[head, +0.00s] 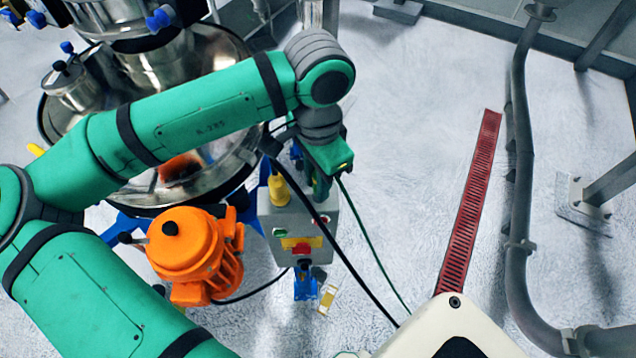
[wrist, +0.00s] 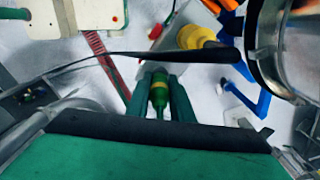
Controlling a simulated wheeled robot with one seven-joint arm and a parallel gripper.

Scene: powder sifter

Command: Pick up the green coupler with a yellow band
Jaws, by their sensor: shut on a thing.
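The green coupler with a yellow band (wrist: 158,94) is between the two dark green fingers of my gripper (wrist: 160,82) in the wrist view. The fingers are shut on it, one on each side. I cannot make out the coupler clearly in the head view. A black strap or cable crosses the wrist view just beyond the fingers.
A grey control box (head: 300,235) with a yellow connector (head: 278,190) stands beside my gripper. An orange motor (head: 195,255) and the steel sifter (head: 225,75) are to the left. Cables hang near my wrist. Open floor lies right, with a red drain grate (head: 470,205) and grey pipe (head: 518,190).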

